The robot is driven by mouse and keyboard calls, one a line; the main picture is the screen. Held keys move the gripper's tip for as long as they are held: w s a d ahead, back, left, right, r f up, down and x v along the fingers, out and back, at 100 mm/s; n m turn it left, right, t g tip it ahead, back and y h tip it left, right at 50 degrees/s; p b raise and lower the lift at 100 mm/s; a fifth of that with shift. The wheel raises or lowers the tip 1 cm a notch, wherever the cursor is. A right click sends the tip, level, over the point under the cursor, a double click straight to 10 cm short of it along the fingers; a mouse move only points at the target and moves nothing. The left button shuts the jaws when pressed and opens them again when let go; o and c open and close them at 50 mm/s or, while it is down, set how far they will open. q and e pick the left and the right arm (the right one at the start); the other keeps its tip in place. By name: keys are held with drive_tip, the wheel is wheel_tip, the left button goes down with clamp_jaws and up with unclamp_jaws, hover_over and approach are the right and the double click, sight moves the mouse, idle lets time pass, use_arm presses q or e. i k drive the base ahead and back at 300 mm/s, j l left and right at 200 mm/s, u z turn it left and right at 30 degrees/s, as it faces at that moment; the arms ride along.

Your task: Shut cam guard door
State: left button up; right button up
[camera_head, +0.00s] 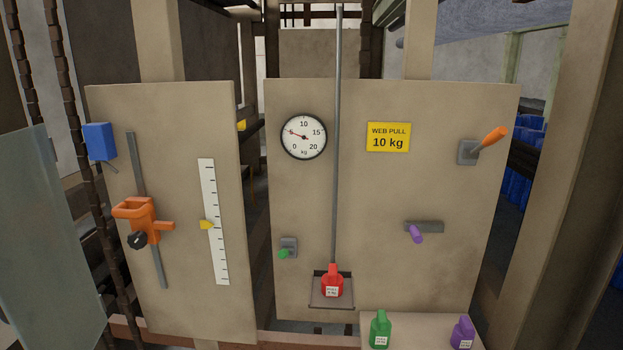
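A pale, greenish see-through panel (48,240), which looks like the cam guard door, stands at the far left of the head view. It is turned at an angle away from the left beige board (205,130), so it appears to stand open. Its left and lower parts run out of the picture. A blue block (99,141) sits at the board's upper left edge, near the panel. An orange bracket (136,208) with a black knob (137,240) is on a grey vertical rail. Neither of my grippers is in view.
A white scale (214,250) has a yellow pointer. The right board (300,210) carries a dial, an orange lever (492,138), a purple handle (416,234) and a green knob (284,253). A red weight (332,282) sits on a hanging tray. Green (380,329) and purple (462,332) weights stand on a ledge.

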sight(49, 299)
drive_tip(key=j, duration=1.35)
drive_tip(key=k+j+z, duration=0.15)
drive_tip(key=j, duration=1.15)
drive_tip(key=k+j+z, duration=0.15)
drive_tip(key=k+z, duration=0.15)
drive_tip(key=z, duration=0.15)
